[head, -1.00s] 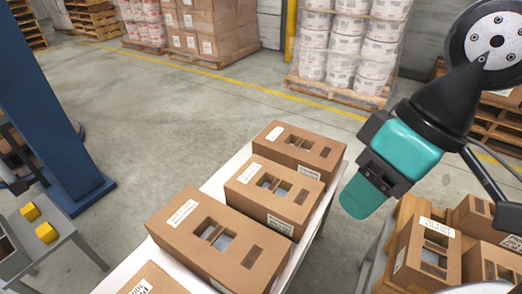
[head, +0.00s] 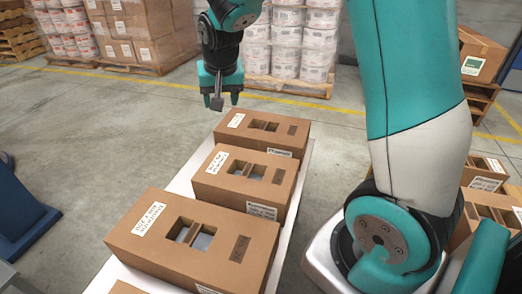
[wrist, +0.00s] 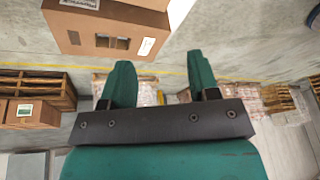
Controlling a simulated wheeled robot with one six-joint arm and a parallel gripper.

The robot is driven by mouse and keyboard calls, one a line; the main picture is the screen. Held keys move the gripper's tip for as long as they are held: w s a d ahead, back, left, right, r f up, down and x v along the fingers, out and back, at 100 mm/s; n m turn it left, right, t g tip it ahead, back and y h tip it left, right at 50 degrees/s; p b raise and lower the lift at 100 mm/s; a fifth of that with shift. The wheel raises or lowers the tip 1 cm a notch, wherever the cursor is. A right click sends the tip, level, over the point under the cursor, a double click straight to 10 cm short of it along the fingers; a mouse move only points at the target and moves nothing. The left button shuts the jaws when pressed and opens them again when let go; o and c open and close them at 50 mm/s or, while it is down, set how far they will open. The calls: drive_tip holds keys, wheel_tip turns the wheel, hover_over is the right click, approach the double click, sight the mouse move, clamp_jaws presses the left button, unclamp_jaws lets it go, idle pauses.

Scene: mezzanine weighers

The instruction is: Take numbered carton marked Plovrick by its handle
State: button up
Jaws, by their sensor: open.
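Several brown cartons stand in a row on a white surface (head: 180,190) in the head view. Each has two top openings with a cardboard bar between them as a handle. The far carton (head: 290,140) has a white top label and a front label seemingly starting with P, too small to read surely. My gripper (head: 220,100) is open and empty, above and just behind this carton's left part, apart from it. The wrist view shows a carton (wrist: 110,22) at the top, its front label upside down, beyond my open fingers (wrist: 160,72). The middle carton (head: 240,200) and near carton (head: 150,250) have similar labels.
More cartons (head: 485,170) stand at the right, partly behind my arm. Wrapped pallets of white tubs (head: 300,45) and boxes (head: 130,35) stand behind. A blue post base (head: 20,215) is at the left. The floor between is clear.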

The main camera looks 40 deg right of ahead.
drive_tip(key=w+d+f+m+h+b, duration=0.25)
drive_tip(key=d+f, duration=0.25)
drive_tip(key=d, duration=0.3)
drive_tip(key=w+d+f+m+h+b, duration=0.1)
drive_tip(key=w+d+f+m+h, duration=0.1)
drive_tip(key=w+d+f+m, duration=0.35)
drive_tip(key=n, duration=0.2)
approach(263, 125)
drive_tip(key=x, duration=0.4)
drive_tip(key=shift+s+d+f, duration=0.1)
drive_tip(key=shift+s+f, duration=0.05)
drive_tip(key=shift+f, duration=0.05)
drive_tip(key=shift+x, duration=3.1)
drive_tip(key=shift+c, duration=0.4)
drive_tip(key=shift+r, duration=0.15)
clamp_jaws()
